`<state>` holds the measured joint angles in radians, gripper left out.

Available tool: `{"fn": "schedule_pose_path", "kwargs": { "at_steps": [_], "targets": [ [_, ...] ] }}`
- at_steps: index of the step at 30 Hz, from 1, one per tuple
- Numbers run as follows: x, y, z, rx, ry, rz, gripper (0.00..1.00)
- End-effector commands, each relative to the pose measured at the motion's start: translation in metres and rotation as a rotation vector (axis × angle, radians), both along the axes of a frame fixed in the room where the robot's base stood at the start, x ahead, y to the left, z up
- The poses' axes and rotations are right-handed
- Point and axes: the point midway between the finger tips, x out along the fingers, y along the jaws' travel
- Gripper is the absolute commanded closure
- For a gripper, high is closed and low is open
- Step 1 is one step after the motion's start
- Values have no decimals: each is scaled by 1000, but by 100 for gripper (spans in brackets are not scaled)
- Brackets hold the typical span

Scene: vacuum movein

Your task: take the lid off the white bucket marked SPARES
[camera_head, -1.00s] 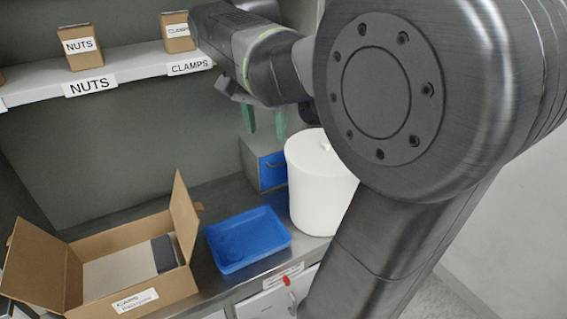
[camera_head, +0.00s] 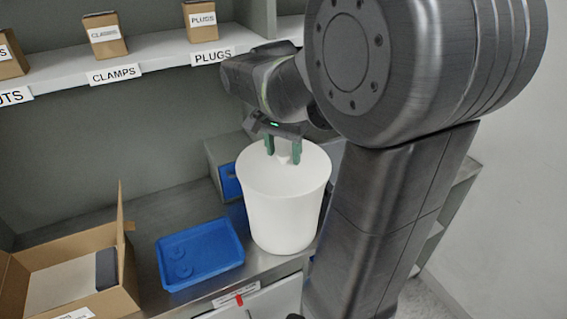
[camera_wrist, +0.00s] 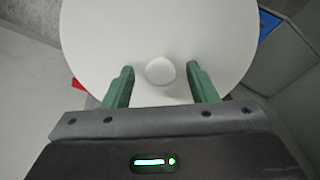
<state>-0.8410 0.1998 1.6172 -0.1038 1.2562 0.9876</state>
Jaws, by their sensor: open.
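The white bucket (camera_head: 283,212) stands upright on the metal bench in the head view, with no marking visible on the side I see. Its white lid (camera_head: 270,177) is on top, and it fills much of the wrist view (camera_wrist: 160,30). A small round white knob (camera_wrist: 160,71) rises from the lid. My gripper (camera_head: 283,155) is above the lid with its green fingers pointing down. In the wrist view the open fingers (camera_wrist: 160,82) are on either side of the knob, with a gap on each side. Whether the fingertips touch the lid I cannot tell.
A blue tray (camera_head: 200,253) lies left of the bucket. An open cardboard box (camera_head: 128,270) is farther left. A grey bin with a blue front (camera_head: 230,182) stands behind the bucket. A shelf (camera_head: 150,62) with small labelled boxes runs above.

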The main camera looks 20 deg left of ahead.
Motion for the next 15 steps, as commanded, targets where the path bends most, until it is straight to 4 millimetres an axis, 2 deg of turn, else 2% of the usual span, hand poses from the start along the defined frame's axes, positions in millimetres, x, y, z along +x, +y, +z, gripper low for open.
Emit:
{"fn": "schedule_pose_path", "kwargs": {
  "at_steps": [1, 8, 15],
  "targets": [
    [0, 0, 0, 0, 0, 0, 50],
    [0, 0, 0, 0, 0, 0, 95],
    [0, 0, 1, 0, -1, 0, 95]
  ]
}}
